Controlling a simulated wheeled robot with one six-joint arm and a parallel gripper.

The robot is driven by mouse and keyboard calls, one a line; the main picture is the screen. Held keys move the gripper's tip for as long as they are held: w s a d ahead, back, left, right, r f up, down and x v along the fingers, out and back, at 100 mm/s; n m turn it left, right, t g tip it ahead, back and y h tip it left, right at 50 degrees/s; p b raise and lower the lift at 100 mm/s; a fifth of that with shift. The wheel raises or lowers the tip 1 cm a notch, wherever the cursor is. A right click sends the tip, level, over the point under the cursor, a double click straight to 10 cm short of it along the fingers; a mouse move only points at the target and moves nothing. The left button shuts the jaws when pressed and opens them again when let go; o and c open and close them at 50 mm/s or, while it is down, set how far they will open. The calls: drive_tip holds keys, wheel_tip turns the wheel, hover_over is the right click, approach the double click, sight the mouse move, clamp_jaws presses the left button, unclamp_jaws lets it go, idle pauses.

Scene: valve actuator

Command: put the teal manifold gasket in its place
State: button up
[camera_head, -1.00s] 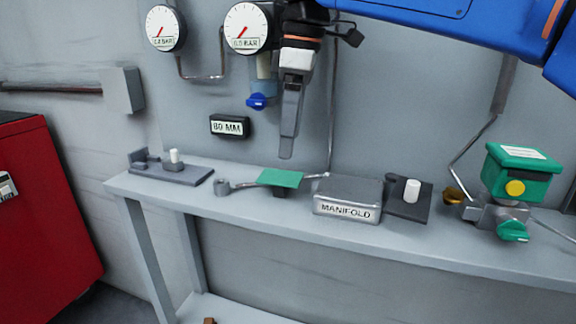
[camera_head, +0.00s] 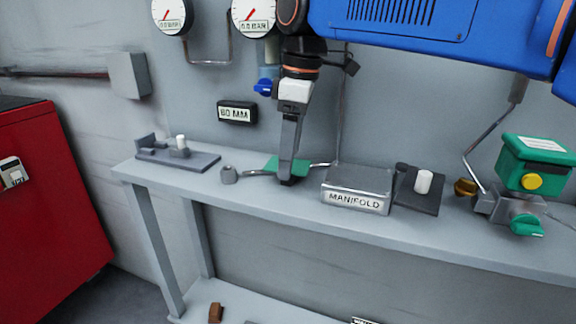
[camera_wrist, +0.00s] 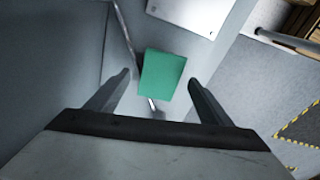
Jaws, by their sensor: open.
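The teal manifold gasket (camera_head: 273,165) is a flat green plate on the shelf, left of the grey manifold block (camera_head: 355,199) labelled MANIFOLD. It seems to sit raised on a small dark support, now mostly hidden by my gripper. My gripper (camera_head: 288,180) points down at the gasket, its fingers overlapping it in the head view. In the wrist view the gasket (camera_wrist: 163,74) lies between and just beyond the open fingertips; contact is not clear. The manifold's pale flat top (camera_wrist: 193,12) shows at the wrist view's upper edge, with small dark holes.
A thin pipe (camera_head: 257,173) runs behind the gasket from a small grey cylinder (camera_head: 229,175). A dark fixture with a white peg (camera_head: 423,182) stands right of the manifold, then a green actuator valve (camera_head: 537,165). Another grey fixture (camera_head: 190,160) stands left. The shelf front is clear.

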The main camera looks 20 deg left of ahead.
drive_tip(key=shift+c, duration=0.3)
drive_tip(key=c, duration=1.2)
drive_tip(key=shift+r, duration=0.15)
drive_tip(key=shift+s+r, duration=0.2)
drive_tip(key=shift+r, duration=0.45)
wheel_tip(320, 180, up, 6)
drive_tip(key=s, duration=0.6)
drive_tip(key=s+a, duration=0.1)
drive_tip(key=s, duration=1.2)
drive_tip(key=shift+s+a+f, duration=0.2)
drive_tip(key=shift+a, duration=0.05)
